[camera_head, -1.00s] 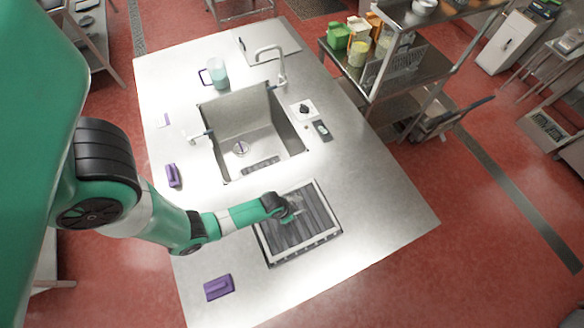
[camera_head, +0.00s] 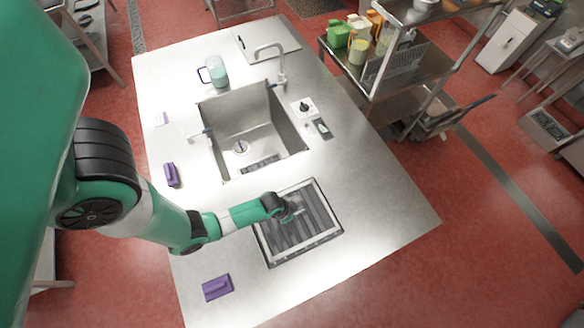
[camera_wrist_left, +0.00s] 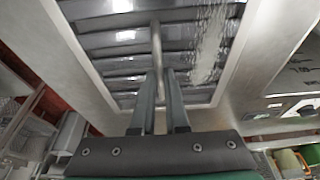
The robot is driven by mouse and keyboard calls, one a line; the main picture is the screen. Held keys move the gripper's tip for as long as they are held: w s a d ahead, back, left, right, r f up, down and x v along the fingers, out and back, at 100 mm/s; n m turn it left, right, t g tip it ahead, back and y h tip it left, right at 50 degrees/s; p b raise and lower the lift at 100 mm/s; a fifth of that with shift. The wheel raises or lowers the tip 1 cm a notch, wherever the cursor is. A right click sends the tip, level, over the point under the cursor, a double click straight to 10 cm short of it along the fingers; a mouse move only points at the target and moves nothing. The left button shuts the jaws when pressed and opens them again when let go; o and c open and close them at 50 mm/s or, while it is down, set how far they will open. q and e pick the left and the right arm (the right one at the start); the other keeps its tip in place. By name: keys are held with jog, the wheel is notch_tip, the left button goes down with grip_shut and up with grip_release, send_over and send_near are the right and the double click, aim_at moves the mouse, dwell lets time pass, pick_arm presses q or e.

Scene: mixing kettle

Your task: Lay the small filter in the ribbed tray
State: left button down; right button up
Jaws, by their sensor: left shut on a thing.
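The ribbed tray (camera_head: 305,249) is a dark rectangular opening with a pale rim in the counter, in front of the sink. Dark slats, which I take to be the filter (camera_head: 300,231), lie within that rim; I cannot tell filter and tray floor apart, or whether it is fully seated. My right gripper is out of view.
The sink (camera_head: 245,125) lies behind the tray, with a faucet (camera_head: 281,65) and a teal-filled jug (camera_head: 217,72) beyond. Purple-handled pads (camera_head: 217,287) (camera_head: 171,175) lie to the left. The counter right of the tray is clear.

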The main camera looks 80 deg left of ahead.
pick_arm(q)
jog(key=shift+r, duration=0.15)
jog(key=shift+f+b, duration=1.25)
jog(key=shift+f, duration=0.35)
dwell(1.2)
jog(key=shift+c, duration=1.8)
grip_release()
jog(key=p+v, duration=0.7)
